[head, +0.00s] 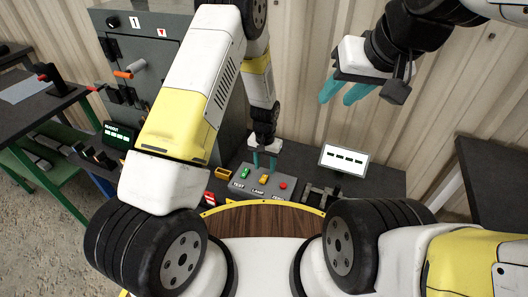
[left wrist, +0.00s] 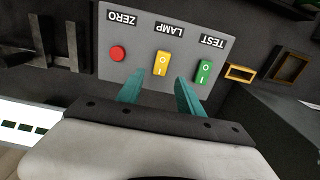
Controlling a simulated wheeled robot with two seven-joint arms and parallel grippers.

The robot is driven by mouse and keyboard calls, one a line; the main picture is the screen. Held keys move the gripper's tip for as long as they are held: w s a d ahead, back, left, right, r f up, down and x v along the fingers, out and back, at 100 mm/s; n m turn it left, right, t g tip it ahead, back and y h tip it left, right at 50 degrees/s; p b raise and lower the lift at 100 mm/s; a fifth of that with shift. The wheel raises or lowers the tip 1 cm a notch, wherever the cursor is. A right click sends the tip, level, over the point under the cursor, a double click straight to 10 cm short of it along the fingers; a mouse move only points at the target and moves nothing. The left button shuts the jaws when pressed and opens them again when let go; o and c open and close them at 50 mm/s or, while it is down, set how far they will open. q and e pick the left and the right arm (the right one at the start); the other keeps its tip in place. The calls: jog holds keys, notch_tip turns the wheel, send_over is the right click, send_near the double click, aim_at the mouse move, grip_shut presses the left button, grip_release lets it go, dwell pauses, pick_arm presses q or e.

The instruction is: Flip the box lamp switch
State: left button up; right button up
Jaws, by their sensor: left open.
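The grey switch box (head: 235,192) stands on the dark bench in the head view, and its face (left wrist: 142,20) fills the upper middle of the left wrist view. Its yellow LAMP rocker (head: 264,178) lies between a green TEST rocker (head: 244,172) and a red ZERO button (head: 283,185); the lamp rocker (left wrist: 161,63) is clear in the wrist view. My left gripper (head: 264,160) points down over the box, teal fingers apart and empty. In the wrist view its tips lie near the lamp rocker; contact cannot be told. My right gripper (head: 345,92) is open and empty, raised at upper right.
A small lit display (head: 344,160) stands right of the box. A dark slotted fixture (head: 320,195) sits beside it. A yellow open tray (head: 223,173) is left of the box. A tall grey cabinet (head: 155,60) with switches and handles rises behind to the left.

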aim_at(265, 176)
pick_arm(q)
jog(key=shift+f, duration=2.35)
jog(key=shift+c, duration=0.4)
